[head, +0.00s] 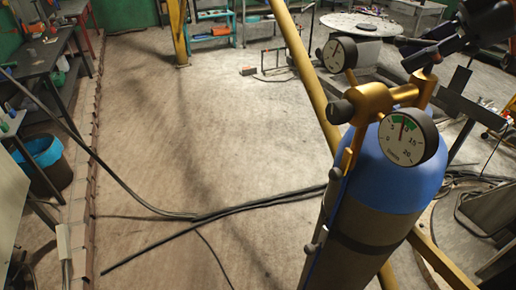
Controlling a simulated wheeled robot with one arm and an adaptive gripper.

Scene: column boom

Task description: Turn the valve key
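A gas cylinder (400,185) with a blue shoulder and a grey-brown body stands in the right foreground. A brass regulator (385,97) sits on top, with a front gauge (407,140) and a second gauge (339,54) behind it. A dark round knob (340,112) sticks out at the regulator's left end. My gripper (424,62), dark and partly cut by the upper edge, is just above the regulator's right end. A valve key cannot be told apart from the dark shapes there. Whether my gripper is open or holds anything is unclear.
Black hoses (230,207) lie across the floor left of the cylinder. Yellow poles (305,75) rise behind it. A workbench (45,55) and a bin with a blue liner (42,160) stand at the left. The middle floor is mostly clear.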

